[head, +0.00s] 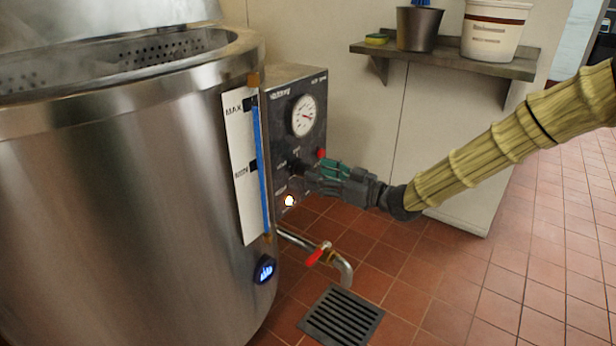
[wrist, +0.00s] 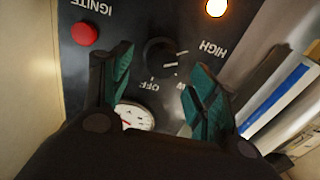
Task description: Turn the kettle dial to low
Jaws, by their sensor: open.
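The large steel kettle (head: 120,210) fills the left of the head view, with a dark control panel (head: 283,118) on its right side. In the wrist view the panel appears upside down. The black dial (wrist: 158,54) sits between the labels HIGH and OFF, with a third label partly hidden by a finger. I cannot tell where its pointer stands. My gripper (wrist: 158,68) is open, its green-padded fingers on either side of the dial's near edge; contact is not clear. In the head view my gripper (head: 308,176) reaches the panel from the right and hides most of the dial area.
A red ignite button (wrist: 85,33) and a lit lamp (wrist: 216,7) flank the dial. A pressure gauge (head: 304,116) is above it. A drain tap with red handle (head: 318,254) is below. A wall shelf (head: 460,61) holds buckets. Tiled floor at right is clear.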

